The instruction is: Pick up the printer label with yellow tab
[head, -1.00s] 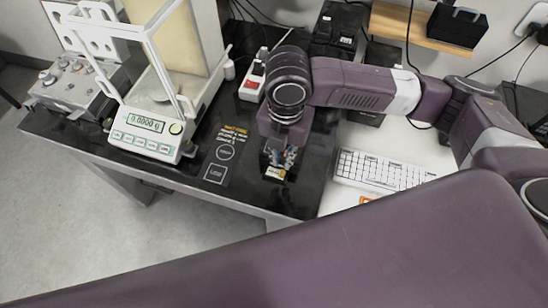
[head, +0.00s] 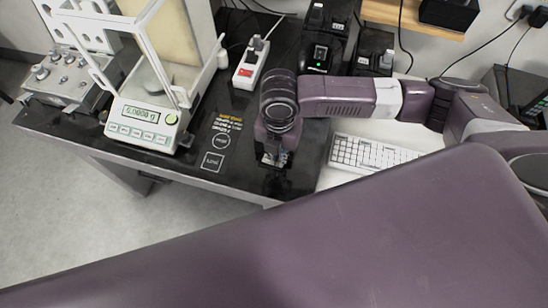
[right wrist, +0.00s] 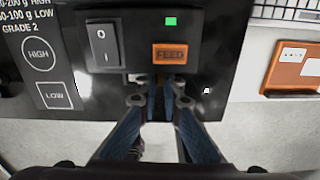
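My right gripper (head: 273,160) points down at the front edge of the black table. In the right wrist view my right gripper (right wrist: 161,88) has its blue-grey fingers drawn together just below the FEED button of the black label printer (right wrist: 215,22). A thin yellowish sliver of the printer label (right wrist: 160,78) shows between the fingertips; the rest of it is hidden. The fingers look shut on it. In the head view the label is hidden by the gripper. My left gripper is not in view.
A balance (head: 143,128) with a glass case stands to the left, and a power strip (head: 251,64) lies behind. A white keyboard (head: 370,154) is right of the gripper. The printer's rocker switch (right wrist: 103,46) is left of FEED. An orange-brown object (right wrist: 293,68) lies at right.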

